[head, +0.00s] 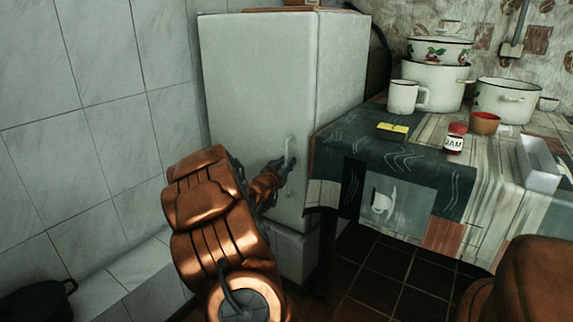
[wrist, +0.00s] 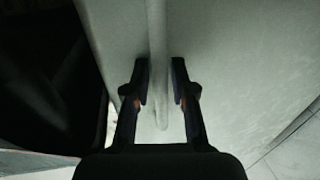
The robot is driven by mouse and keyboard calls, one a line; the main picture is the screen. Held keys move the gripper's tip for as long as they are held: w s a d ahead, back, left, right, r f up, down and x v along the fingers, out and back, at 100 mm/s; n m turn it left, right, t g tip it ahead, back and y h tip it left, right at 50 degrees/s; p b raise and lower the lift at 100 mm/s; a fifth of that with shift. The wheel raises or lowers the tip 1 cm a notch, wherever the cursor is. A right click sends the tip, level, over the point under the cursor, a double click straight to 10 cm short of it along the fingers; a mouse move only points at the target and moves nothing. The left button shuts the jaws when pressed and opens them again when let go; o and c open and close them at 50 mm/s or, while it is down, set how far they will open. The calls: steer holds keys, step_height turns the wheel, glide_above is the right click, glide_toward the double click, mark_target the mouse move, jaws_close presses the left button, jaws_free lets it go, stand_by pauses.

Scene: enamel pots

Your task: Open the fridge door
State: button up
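The white fridge (head: 250,90) stands against the tiled wall, its door closed. Its pale vertical handle (head: 290,150) is on the right part of the door front. My gripper (head: 285,172) is at the lower part of the handle. In the wrist view the handle (wrist: 157,60) runs down between the two dark fingers of my gripper (wrist: 161,85). The fingers stand on either side of it, with a small gap showing on each side, so they are open around the handle. The fridge door (wrist: 240,60) fills the background there.
A table with a patterned cloth (head: 400,160) stands close to the right of the fridge. It bears white enamel pots (head: 438,85), a white mug (head: 405,97), a jam jar (head: 455,140) and a white tray (head: 538,165). A black pot (head: 38,302) is at lower left.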

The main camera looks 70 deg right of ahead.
jaws_close()
stand_by(0.3)
